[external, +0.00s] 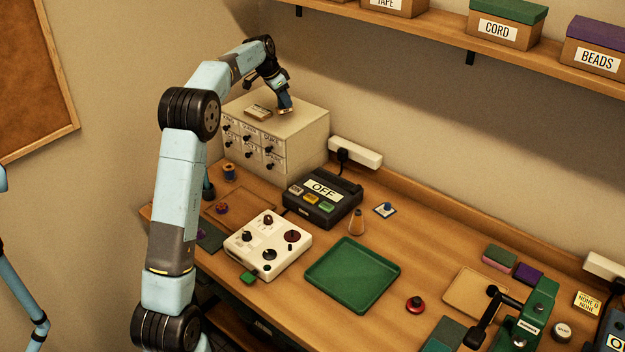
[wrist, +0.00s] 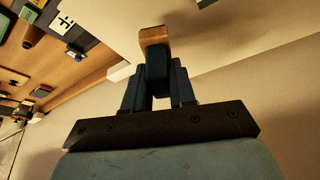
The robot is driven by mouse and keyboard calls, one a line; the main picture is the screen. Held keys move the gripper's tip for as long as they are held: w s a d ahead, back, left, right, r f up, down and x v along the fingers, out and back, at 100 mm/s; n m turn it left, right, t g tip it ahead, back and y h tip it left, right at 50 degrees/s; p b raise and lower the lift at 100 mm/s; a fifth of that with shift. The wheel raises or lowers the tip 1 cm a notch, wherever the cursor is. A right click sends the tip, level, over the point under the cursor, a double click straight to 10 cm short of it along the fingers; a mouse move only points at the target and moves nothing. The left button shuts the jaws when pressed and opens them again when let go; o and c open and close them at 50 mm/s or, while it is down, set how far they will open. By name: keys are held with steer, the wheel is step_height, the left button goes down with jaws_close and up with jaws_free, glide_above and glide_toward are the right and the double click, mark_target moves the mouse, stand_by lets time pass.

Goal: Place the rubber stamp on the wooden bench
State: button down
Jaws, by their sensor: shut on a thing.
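My gripper (external: 284,106) is shut on a small block with a tan end, which looks like the rubber stamp (wrist: 156,36). It is at the top of the beige drawer cabinet (external: 300,122), near the middle of its top. In the wrist view my gripper (wrist: 157,80) has its fingers either side of the block's dark part. I cannot tell whether the stamp touches the cabinet top or hangs just above it. The wooden bench (external: 330,225) runs below and to the right of the cabinet.
The bench carries a dark OFF unit (external: 335,208), a white knob box (external: 262,256), a green tray (external: 352,276), a cone (external: 357,223) and a red button (external: 415,305). Bare wood shows between them. A shelf (external: 430,32) hangs above.

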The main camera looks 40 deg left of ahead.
steer(key=s+d+r, duration=0.4)
steer(key=s+r, duration=0.6)
steer(key=s, duration=0.3)
steer(key=s+d+f+m+g+h, duration=0.1)
steer(key=s+d+f+m, duration=0.25)
steer(key=d, duration=0.85)
steer(key=s+d+f+m+g+h, duration=0.1)
steer(key=s+d+f+m, duration=0.2)
steer(key=d, duration=1)
steer(key=s+d+f+m+g, duration=0.1)
steer(key=s+d+f+m, duration=0.2)
steer(key=d, duration=0.9)
steer(key=s+d+f+m+g, duration=0.1)
steer(key=s+d+f+m, duration=0.3)
steer(key=s+d+f, duration=0.6)
steer(key=s+d+f+m+g, duration=0.25)
steer(key=s+d+m, duration=0.25)
steer(key=s+d, duration=0.65)
steer(key=shift+t, duration=0.35)
steer(key=shift+w+d+f, duration=0.9)
steer(key=shift+w+f, duration=0.6)
steer(key=shift+f, duration=0.25)
steer(key=shift+w+d+f, duration=0.9)
steer(key=shift+w+f, duration=0.65)
steer(key=shift+f, duration=0.25)
steer(key=shift+w+d+f, duration=0.9)
steer(key=shift+w+f, duration=0.6)
steer(key=shift+f, duration=0.25)
steer(key=shift+f+n, duration=0.25)
steer(key=shift+f, duration=1.3)
